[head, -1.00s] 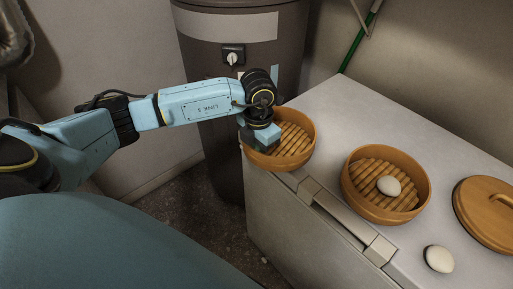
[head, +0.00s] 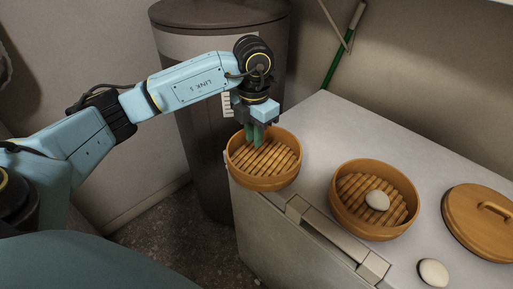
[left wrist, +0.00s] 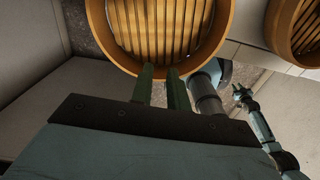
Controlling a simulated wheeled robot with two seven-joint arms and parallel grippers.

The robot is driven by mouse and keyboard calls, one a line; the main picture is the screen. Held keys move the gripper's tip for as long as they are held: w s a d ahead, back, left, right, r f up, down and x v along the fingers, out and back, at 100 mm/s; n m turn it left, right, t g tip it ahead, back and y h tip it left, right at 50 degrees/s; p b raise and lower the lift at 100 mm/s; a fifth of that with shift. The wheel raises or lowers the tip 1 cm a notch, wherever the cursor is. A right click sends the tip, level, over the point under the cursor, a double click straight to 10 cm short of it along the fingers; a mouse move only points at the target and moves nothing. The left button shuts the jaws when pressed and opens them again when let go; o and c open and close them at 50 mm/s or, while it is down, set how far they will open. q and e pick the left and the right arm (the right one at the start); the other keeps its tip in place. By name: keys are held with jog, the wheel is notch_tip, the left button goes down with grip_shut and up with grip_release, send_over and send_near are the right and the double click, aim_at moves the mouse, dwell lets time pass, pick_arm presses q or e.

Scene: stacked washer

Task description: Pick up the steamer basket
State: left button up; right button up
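An empty round steamer basket (head: 263,180) with a slatted floor sits at the near left corner of the grey counter top. My left gripper (head: 254,138) points down at the basket's far rim, with its green fingers over the inside. In the left wrist view the two fingers (left wrist: 161,78) stand apart, with their tips by the rim of the basket (left wrist: 160,28); whether they touch it is unclear. A second steamer basket (head: 345,208) holds a white bun (head: 377,200). In the left wrist view my right gripper (left wrist: 241,92) is small and far off.
A round wooden lid (head: 465,228) with a handle and another white bun (head: 433,271) lie on the counter top (head: 330,125) to the right. A dark cylinder (head: 205,130) stands behind the left basket. The counter's back part is clear.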

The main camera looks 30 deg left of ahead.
pick_arm(q)
jog(key=shift+o, duration=1)
jog(key=shift+a+r+m, duration=0.1)
jog(key=shift+a+m, duration=0.1)
jog(key=shift+m, duration=0.3)
notch_tip(320, 180, up, 4)
jog(key=f+m, duration=0.1)
jog(key=m, duration=2.8)
send_over(231, 141)
jog(key=shift+w+a+f+b, duration=0.1)
jog(key=shift+f+b, duration=0.1)
jog(key=shift+f, duration=3)
jog(key=shift+a+f+b, duration=0.1)
jog(key=shift+f+b, duration=0.05)
jog(key=shift+f, duration=3.05)
grip_shut()
